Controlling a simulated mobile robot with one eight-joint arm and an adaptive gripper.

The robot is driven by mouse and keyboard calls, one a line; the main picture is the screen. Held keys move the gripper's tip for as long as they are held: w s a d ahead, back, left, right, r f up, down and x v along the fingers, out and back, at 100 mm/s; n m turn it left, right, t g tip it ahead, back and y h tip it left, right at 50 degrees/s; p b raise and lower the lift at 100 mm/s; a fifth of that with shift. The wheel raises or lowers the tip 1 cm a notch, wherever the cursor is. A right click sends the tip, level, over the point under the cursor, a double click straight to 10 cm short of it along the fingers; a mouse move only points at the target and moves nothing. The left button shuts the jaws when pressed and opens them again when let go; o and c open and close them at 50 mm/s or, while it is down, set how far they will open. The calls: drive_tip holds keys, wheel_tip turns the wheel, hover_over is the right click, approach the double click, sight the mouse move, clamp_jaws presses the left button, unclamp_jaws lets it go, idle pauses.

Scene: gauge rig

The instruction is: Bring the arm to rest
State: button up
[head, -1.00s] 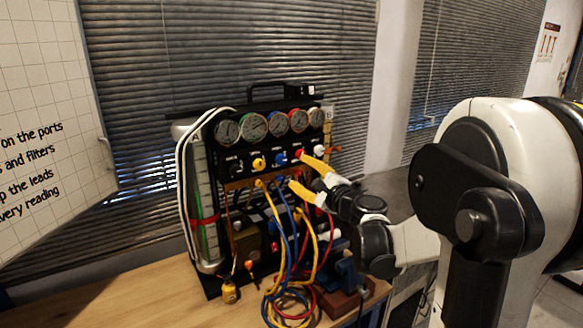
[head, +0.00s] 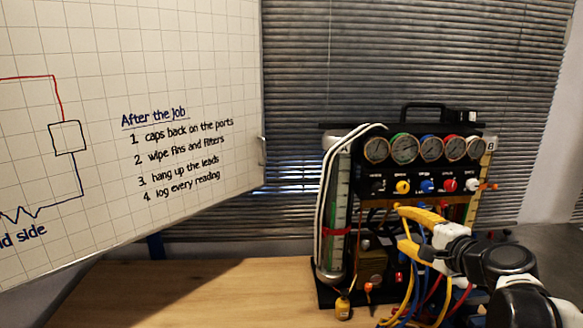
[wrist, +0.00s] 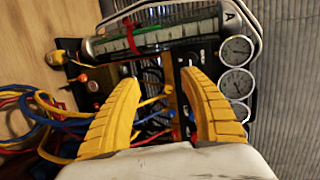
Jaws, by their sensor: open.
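My gripper (head: 402,228) has yellow fingers and is in front of the gauge rig (head: 322,290) in the head view, at the lower right. The fingers are spread apart with nothing between them. In the wrist view my gripper (wrist: 160,88) is open, its fingers pointing toward the rig's panel and the clear cylinder (wrist: 155,35) with a red strap. The arm behind the fingers reaches in from the lower right of the head view. The fingers and wrist hide part of the rig's lower front; I cannot tell whether they touch it.
The rig has a row of round gauges (head: 404,148) and coloured knobs (head: 426,186). Yellow, blue and red hoses (wrist: 38,118) hang close by my fingers. A small yellow item (head: 343,306) stands on the wooden table (head: 200,290), clear at left. A whiteboard (head: 200,60) hangs at upper left.

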drive_tip(key=s+a+f+n+g, duration=0.45)
drive_tip(key=s+a+n, duration=0.25)
drive_tip(key=s+a, duration=0.2)
drive_tip(key=s+f+n+g+h+b, duration=0.1)
drive_tip(key=s+f+n, duration=0.3)
drive_tip(key=s, duration=0.3)
drive_tip(key=s+f+n+g+h+b, duration=0.1)
drive_tip(key=s+f+n+g+h, duration=0.1)
drive_tip(key=s+f+n, duration=0.2)
drive_tip(key=s, duration=0.3)
drive_tip(key=shift+f+n+h, duration=0.15)
drive_tip(key=shift+n+h, duration=0.15)
